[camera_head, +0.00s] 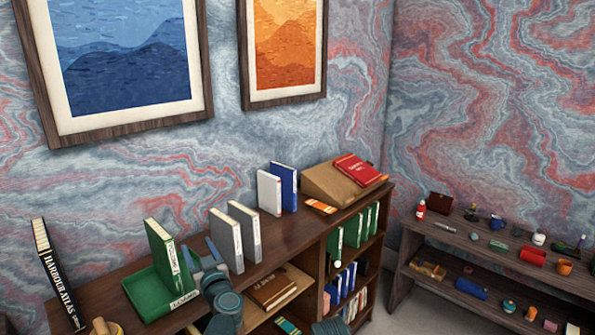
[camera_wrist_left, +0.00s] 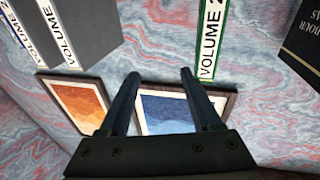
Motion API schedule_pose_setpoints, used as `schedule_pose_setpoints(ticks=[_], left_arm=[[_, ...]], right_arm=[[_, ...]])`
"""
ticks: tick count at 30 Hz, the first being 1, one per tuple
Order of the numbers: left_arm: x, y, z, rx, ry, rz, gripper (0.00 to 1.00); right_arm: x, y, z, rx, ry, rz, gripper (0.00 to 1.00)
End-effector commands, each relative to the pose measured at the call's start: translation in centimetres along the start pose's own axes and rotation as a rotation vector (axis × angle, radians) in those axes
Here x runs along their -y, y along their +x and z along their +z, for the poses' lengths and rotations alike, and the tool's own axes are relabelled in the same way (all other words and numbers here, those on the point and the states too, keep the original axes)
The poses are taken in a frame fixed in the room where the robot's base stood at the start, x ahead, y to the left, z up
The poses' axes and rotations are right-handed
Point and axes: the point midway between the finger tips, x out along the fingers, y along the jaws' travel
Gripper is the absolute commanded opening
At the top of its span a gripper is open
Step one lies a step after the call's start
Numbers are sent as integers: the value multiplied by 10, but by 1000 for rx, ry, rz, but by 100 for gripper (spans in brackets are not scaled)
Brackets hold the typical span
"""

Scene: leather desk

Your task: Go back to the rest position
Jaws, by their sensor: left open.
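My left gripper (camera_head: 202,253) is open and empty over the top of the bookcase, between green books (camera_head: 168,255) on its left and grey books (camera_head: 235,235) on its right. In the left wrist view, its two spread fingers (camera_wrist_left: 159,78) have nothing between them. A green-edged spine marked VOLUME 2 (camera_wrist_left: 211,40) shows just beyond one finger, and I cannot tell whether they touch. Grey volumes (camera_wrist_left: 85,30) fill that view's upper left. The green books stand upright in a green tray (camera_head: 148,297). My right gripper is not in view.
The black Harbour Atlas (camera_head: 57,275) leans at the left. White and blue books (camera_head: 270,192) and a wooden slanted stand (camera_head: 325,187) with a red book (camera_head: 357,169) are on the bookcase (camera_head: 300,232). A low bench (camera_head: 480,255) with small items is at right. Framed pictures (camera_head: 125,60) hang behind.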

Motion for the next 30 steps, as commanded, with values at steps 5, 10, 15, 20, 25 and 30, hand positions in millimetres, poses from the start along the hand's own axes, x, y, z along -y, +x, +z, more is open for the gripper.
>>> schedule_pose_setpoints(ticks=[5,10,15,20,25,30], left_arm=[[-87,-20,0,7,-15,409,65],[-147,-67,42,203,31,750,65],[-159,-123,110,552,131,940,65],[-124,-171,171,936,256,932,65],[-70,-204,206,1250,362,788,65],[-17,-229,218,1481,447,580,65]], right_arm=[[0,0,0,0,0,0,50],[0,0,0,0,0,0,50],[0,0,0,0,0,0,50],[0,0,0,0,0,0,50],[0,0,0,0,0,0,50],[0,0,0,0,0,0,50]])
